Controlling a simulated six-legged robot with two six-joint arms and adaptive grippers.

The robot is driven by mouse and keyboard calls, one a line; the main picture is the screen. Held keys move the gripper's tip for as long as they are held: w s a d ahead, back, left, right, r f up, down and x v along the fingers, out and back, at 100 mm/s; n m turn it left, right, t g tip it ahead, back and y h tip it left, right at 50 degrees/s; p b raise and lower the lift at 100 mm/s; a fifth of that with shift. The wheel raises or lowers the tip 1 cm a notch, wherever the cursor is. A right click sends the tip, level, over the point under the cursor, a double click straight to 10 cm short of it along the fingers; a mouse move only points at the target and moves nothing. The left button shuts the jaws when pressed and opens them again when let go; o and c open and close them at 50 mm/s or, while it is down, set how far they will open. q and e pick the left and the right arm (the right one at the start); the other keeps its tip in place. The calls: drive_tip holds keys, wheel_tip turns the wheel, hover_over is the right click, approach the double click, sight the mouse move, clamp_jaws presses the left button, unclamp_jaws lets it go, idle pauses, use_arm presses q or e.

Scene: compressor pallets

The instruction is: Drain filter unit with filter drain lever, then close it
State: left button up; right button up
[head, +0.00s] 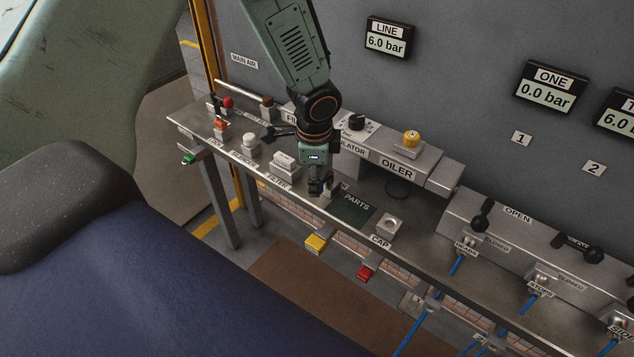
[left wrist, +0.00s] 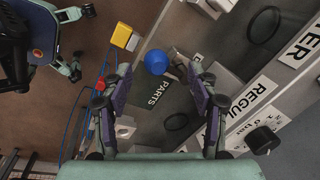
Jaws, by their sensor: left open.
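My left gripper (head: 320,187) hangs over the metal bench beside the dark PARTS mat (head: 353,207). In the left wrist view its two fingers (left wrist: 160,100) are spread apart with nothing between them. A blue ball-shaped thing (left wrist: 156,62) shows beyond the fingertips, near the mat's edge. The filter unit's sign (head: 291,115) is mostly hidden behind my left arm.
The regulator knob (head: 356,122) and the oiler's yellow knob (head: 411,138) stand behind the bench. White block-shaped parts (head: 285,162) and a CAP block (head: 389,224) stand along the front. Yellow (head: 316,243) and red (head: 367,272) blocks jut from the front edge.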

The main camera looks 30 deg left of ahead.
sight(322, 183)
use_arm(q)
drive_tip(key=shift+w+a+f, duration=0.15)
drive_tip(key=shift+f, duration=0.45)
drive_tip(key=shift+w+a+f, duration=0.1)
drive_tip(key=shift+f, duration=0.5)
drive_tip(key=shift+d+f, duration=0.2)
drive_tip(key=shift+d, duration=0.15)
drive_tip(key=shift+a+f, duration=0.1)
drive_tip(key=shift+a, duration=0.15)
drive_tip(key=shift+c, duration=1)
drive_tip(key=shift+d, duration=0.2)
drive_tip(key=c, duration=0.4)
drive_tip(key=shift+a, duration=0.1)
drive_tip(key=c, duration=0.6)
